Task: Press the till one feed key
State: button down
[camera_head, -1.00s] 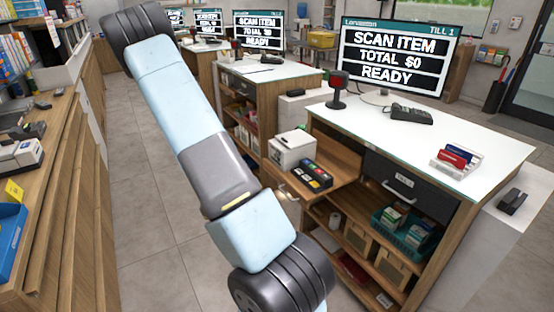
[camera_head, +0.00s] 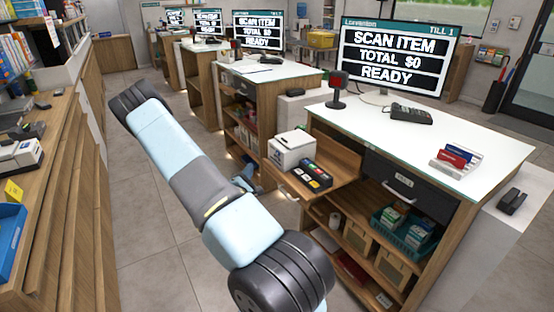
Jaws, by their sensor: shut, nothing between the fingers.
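The till one screen (camera_head: 396,58) reads "SCAN ITEM, TOTAL $0, READY" above the white-topped counter (camera_head: 460,130). On the wooden side shelf (camera_head: 340,172) below that top stand a white box like a receipt printer (camera_head: 291,150) and a dark keypad (camera_head: 312,177) with several coloured keys. The key labels are too small to read, so I cannot tell which is the feed key. My gripper (camera_head: 243,181) shows small and partly hidden behind my arm, left of and below the printer. It is shut and empty, apart from the printer and keypad.
A red and black scanner (camera_head: 337,90), a card terminal (camera_head: 411,113) and a card holder (camera_head: 455,158) stand on the counter top. A drawer (camera_head: 405,183) and shelves with a teal basket (camera_head: 403,232) lie below. The aisle floor (camera_head: 150,255) is clear.

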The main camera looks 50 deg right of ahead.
send_near(274, 155)
jog(key=shift+w+d+r, duration=0.3)
jog(key=shift+w+d, duration=0.55)
jog(key=shift+w+d+r, duration=0.3)
jog(key=shift+w+d, duration=0.55)
jog(key=shift+s+d, duration=0.15)
jog(key=shift+d, duration=0.6)
dwell(1.9)
jog(key=shift+a, duration=0.1)
jog(key=shift+w+a, duration=0.2)
jog(key=shift+a, duration=0.45)
jog(key=shift+w+a+r, duration=0.1)
jog(key=shift+w+a, duration=0.1)
jog(key=shift+a, duration=0.6)
jog(key=shift+w+a+f, duration=0.1)
jog(key=shift+w+a, duration=0.1)
jog(key=shift+a, duration=0.65)
jog(key=shift+w+a+r, duration=0.1)
jog(key=shift+w+a, duration=0.05)
jog(key=shift+a, duration=0.65)
jog(key=shift+w, duration=0.1)
